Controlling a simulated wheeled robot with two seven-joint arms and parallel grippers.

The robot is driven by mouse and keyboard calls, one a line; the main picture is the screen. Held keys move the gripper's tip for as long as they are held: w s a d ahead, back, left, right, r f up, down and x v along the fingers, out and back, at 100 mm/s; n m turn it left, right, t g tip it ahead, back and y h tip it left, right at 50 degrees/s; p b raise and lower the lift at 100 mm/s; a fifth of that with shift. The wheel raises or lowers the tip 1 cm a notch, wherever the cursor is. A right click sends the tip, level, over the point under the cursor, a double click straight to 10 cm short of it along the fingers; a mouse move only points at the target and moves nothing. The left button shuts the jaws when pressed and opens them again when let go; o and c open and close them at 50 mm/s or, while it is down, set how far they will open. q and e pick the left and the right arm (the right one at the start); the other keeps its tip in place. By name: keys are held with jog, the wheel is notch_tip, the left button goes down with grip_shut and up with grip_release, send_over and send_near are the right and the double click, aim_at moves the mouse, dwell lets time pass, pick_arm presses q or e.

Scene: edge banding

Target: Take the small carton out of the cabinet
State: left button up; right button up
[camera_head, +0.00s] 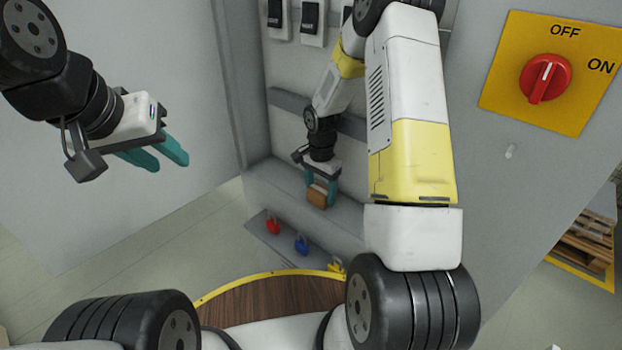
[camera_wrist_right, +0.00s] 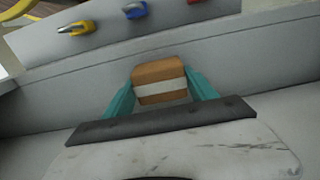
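The small carton (camera_head: 317,198) is brown with a pale band, which shows in the right wrist view (camera_wrist_right: 160,84). It is low in the open grey cabinet, near the front lip (camera_head: 285,192). My right gripper (camera_head: 320,190) reaches into the cabinet with its teal fingers on either side of the carton. In the right wrist view both fingertips meet the carton's sides, so the gripper (camera_wrist_right: 160,90) is shut on it. I cannot tell whether the carton touches the cabinet floor. My left gripper (camera_head: 160,158) is open and empty, in the air left of the cabinet.
Red (camera_head: 273,226), blue (camera_head: 301,244) and yellow (camera_head: 337,266) padlocks are along the panel below the cabinet opening. Black switches (camera_head: 311,17) are on the cabinet's back wall. A red rotary switch (camera_head: 545,78) is at right. A round wooden top (camera_head: 270,299) is in front.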

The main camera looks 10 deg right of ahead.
jog(key=c, duration=0.8)
jog(key=shift+r, duration=0.15)
